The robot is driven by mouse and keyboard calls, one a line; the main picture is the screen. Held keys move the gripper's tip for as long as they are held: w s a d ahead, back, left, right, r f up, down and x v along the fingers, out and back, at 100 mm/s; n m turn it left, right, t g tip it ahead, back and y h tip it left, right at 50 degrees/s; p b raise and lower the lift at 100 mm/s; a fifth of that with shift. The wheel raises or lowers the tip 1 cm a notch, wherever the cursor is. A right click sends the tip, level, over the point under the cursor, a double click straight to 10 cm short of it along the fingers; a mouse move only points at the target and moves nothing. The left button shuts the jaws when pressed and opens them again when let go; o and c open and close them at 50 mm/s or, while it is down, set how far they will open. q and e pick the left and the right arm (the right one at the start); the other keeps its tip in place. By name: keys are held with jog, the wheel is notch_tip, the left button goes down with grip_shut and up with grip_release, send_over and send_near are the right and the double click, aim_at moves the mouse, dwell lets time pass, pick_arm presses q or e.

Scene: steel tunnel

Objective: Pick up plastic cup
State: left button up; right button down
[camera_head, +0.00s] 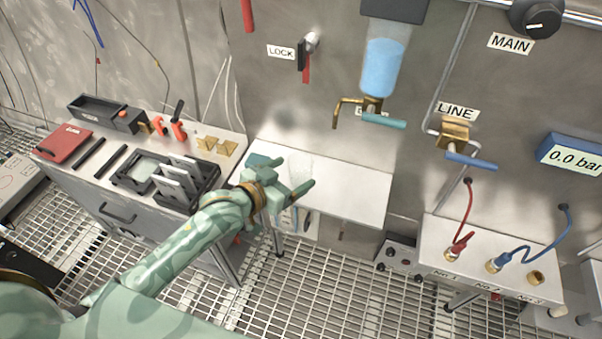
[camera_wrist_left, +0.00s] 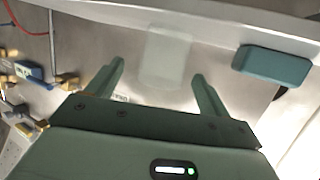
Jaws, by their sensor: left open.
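The plastic cup (camera_wrist_left: 166,58) is clear and hard to make out. In the left wrist view it shows as a pale see-through shape ahead of my left gripper (camera_wrist_left: 158,80), between the lines of its two fingers. In the head view the cup (camera_head: 299,168) shows only faintly on the small white shelf (camera_head: 350,190), beside the fingers. My left gripper (camera_head: 294,174) is open, green, and reaches over the shelf's left part. I cannot tell whether a finger touches the cup. My right gripper is not in view.
A teal block (camera_wrist_left: 272,65) lies near the cup, to the right in the left wrist view. A tap with a teal handle (camera_head: 384,121) hangs above the shelf. A grey tool cabinet (camera_head: 120,215) stands left. The shelf's right part is bare.

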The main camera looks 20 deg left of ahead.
aim_at(308, 162)
pick_arm(q)
jog(key=b+x, duration=0.1)
jog(key=x, duration=0.5)
jog(key=shift+w+a+r+b, duration=0.1)
jog(key=shift+w+b, duration=0.15)
jog(key=shift+b, duration=0.05)
jog(key=shift+s, duration=0.1)
jog(key=shift+c, duration=0.6)
jog(key=c, duration=0.9)
